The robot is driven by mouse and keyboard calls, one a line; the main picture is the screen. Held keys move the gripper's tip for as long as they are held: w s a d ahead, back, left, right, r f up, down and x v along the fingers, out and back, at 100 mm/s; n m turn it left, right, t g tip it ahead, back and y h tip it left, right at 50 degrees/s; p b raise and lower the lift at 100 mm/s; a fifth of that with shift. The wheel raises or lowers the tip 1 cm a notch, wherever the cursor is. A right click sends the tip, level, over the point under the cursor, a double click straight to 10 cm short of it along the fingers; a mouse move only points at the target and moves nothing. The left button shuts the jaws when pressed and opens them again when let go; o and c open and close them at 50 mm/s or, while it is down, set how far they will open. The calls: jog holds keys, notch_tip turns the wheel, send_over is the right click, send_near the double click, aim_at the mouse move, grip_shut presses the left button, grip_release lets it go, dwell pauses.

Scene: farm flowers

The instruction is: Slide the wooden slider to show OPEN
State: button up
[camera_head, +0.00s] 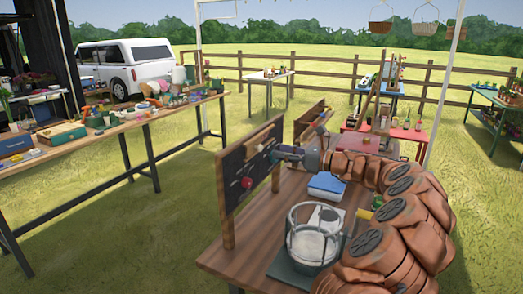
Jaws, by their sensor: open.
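A dark sign board (236,178) in a wooden frame stands upright on the wooden table, seen at a steep angle. A red knob (247,183) sits on its face at the lower left. The wooden slider and any lettering cannot be made out at this angle and size. My gripper (277,153) reaches in from the right with its tips close to the right part of the board's face. It is open. I cannot tell whether it touches the board or has part of the slider between its fingers.
A round clear container (314,238) stands on the table below my arm, near a blue box (326,186). The table's left part (252,240) before the board is bare. A long table (90,140) with many goods stands at left, a red table (405,133) behind. Grass lies between.

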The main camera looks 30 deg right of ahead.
aim_at(262, 148)
jog(key=shift+p+x, duration=0.55)
jog(key=shift+x, duration=2.9)
jog(key=shift+c, duration=0.3)
grip_shut()
